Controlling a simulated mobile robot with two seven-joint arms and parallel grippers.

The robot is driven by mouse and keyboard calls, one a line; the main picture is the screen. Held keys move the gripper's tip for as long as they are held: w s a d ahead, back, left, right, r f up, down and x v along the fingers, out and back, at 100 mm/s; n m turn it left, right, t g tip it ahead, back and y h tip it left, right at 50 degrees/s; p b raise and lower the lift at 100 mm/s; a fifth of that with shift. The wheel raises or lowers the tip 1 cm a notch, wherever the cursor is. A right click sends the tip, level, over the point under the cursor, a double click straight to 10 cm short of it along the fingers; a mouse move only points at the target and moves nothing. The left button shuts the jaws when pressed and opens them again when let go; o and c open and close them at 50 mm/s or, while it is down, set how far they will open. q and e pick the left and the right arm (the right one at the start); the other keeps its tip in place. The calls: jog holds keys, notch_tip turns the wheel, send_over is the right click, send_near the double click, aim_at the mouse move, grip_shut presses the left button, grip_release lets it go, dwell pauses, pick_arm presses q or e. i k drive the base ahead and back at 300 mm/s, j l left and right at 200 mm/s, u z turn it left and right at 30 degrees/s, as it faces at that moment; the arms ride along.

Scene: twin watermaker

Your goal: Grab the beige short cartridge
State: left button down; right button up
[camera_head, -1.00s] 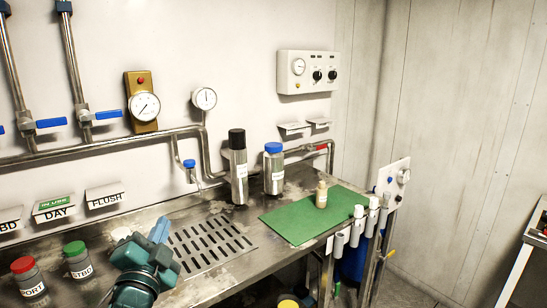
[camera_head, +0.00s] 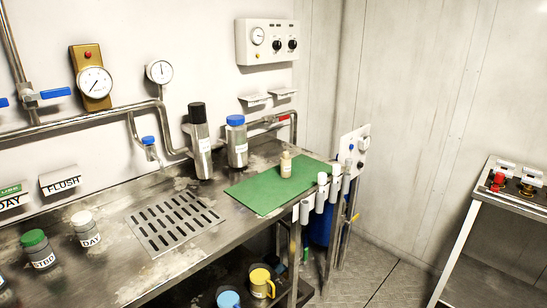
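A small beige cylinder (camera_head: 286,165) with a narrower top and a pale label stands upright on the green mat (camera_head: 255,194). It is the only short beige item I see, and its label is too small to read. Several pale cylinders (camera_head: 321,192) hang upright in a row along the right edge of the bench, beside the mat. Neither of my grippers is in view.
A dark-capped bottle (camera_head: 200,146) and a blue-capped bottle (camera_head: 237,146) stand behind the mat. A drain grate (camera_head: 174,221) lies to its left. Labelled jars (camera_head: 86,229) stand at left. Yellow (camera_head: 260,284) and blue (camera_head: 228,299) mugs sit below.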

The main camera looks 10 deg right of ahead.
aim_at(285, 160)
jog(key=i+l, duration=1)
jog(key=l, duration=0.25)
jog(key=j+u, duration=0.05)
